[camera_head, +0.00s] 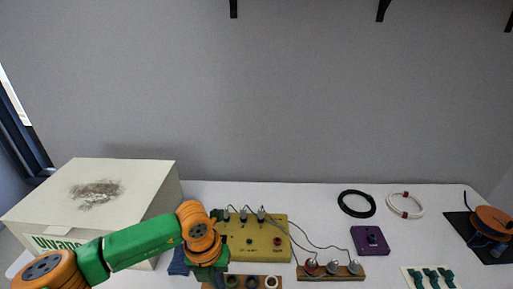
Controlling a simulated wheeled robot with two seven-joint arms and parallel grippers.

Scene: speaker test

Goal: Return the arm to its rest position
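My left arm (140,243), green and orange, reaches in from the lower left, in front of the white box. Its wrist bends down at the yellow box's left side. My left gripper (212,275) points down near the bottom edge of the view, and its fingertips are too unclear to tell whether they are open or hold anything. My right arm and gripper are not in view.
The table holds a stained white box (140,180), yellow box (268,243), wooden strip with silver knobs (345,274), strip with rings (274,283), purple box (370,240), black coil (357,204), white coil (405,205), green clips (431,278) and orange spool (493,219). The back middle is clear.

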